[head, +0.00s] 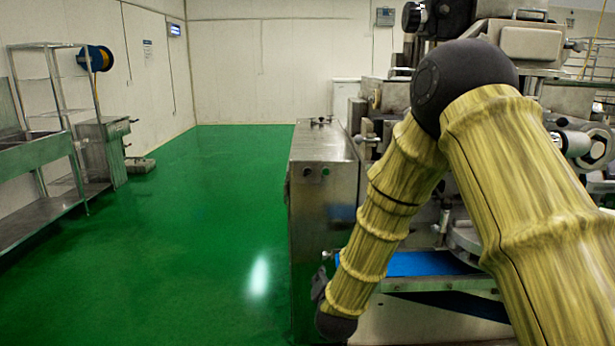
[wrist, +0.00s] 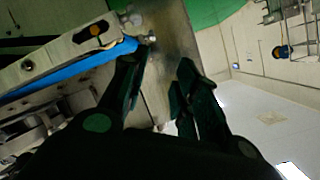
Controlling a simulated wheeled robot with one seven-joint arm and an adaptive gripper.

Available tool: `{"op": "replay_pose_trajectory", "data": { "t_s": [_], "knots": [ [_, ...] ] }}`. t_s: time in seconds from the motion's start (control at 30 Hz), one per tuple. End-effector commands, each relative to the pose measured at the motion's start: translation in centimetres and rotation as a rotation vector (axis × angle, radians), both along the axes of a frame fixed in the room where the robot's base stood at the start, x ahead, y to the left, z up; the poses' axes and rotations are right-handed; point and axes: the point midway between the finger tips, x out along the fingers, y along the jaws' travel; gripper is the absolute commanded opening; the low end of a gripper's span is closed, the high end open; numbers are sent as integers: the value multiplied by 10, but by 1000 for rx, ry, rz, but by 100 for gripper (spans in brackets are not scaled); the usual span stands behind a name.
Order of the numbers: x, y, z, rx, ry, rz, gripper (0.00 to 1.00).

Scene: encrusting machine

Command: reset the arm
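My arm (head: 520,180) has a yellow, bamboo-like skin and a dark elbow joint. It rises from the lower right to the elbow, then bends down and left in front of the encrusting machine (head: 480,240). Its dark wrist end (head: 337,325) is at the bottom of the head view, beside the steel cabinet. In the wrist view my gripper (wrist: 162,58) has its two dark fingers apart with a gap between them. Nothing shows between the fingers. The fingers are not clearly visible in the head view.
The machine's blue belt (head: 425,263) lies behind my forearm and shows in the wrist view (wrist: 70,70). A steel cabinet (head: 322,200) stands left of the forearm. Open green floor (head: 200,240) lies to the left. A steel sink and rack (head: 40,155) line the left wall.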

Motion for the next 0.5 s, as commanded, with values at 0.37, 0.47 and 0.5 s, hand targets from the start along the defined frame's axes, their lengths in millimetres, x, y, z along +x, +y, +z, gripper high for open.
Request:
{"op": "replay_pose_trajectory", "data": {
  "t_s": [0.37,0.47,0.5],
  "knots": [
    [-129,-67,-167,-191,396,120,30],
    [-173,-83,-202,-233,502,163,30],
    [-191,-90,-215,-249,545,179,30]
  ]
}}
